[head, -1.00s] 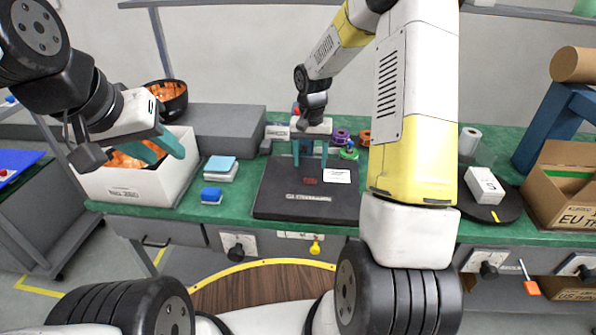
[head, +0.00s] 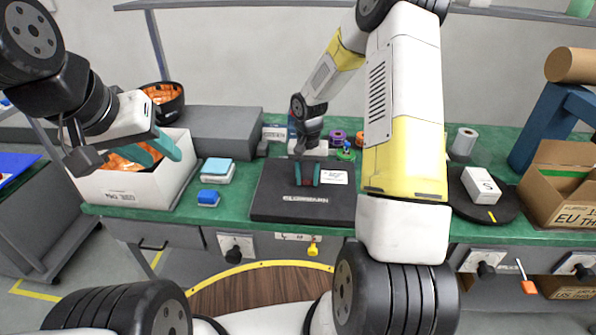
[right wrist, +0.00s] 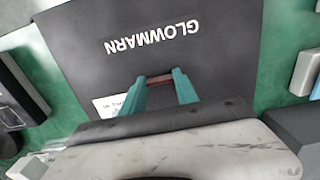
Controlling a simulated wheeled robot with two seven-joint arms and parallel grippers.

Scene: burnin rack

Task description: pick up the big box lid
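The big box lid (head: 275,197) is a flat, dark panel with white lettering and a small red-brown grip at its middle. It lies on the green table and fills much of the right wrist view (right wrist: 225,45). My right gripper (head: 308,181) points down at the lid's middle. In the right wrist view its teal fingers (right wrist: 160,82) are at both ends of the red-brown grip, with no clear gap. My left gripper (head: 158,150) is open and empty above the white box at the left.
The white box (head: 130,190) holds orange items. A blue block (head: 208,198) and a blue-topped stack (head: 217,171) lie left of the lid. A grey block (head: 225,130) stands behind. A white carton (head: 481,186) on a dark round plate and an open cardboard box (head: 565,190) are right.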

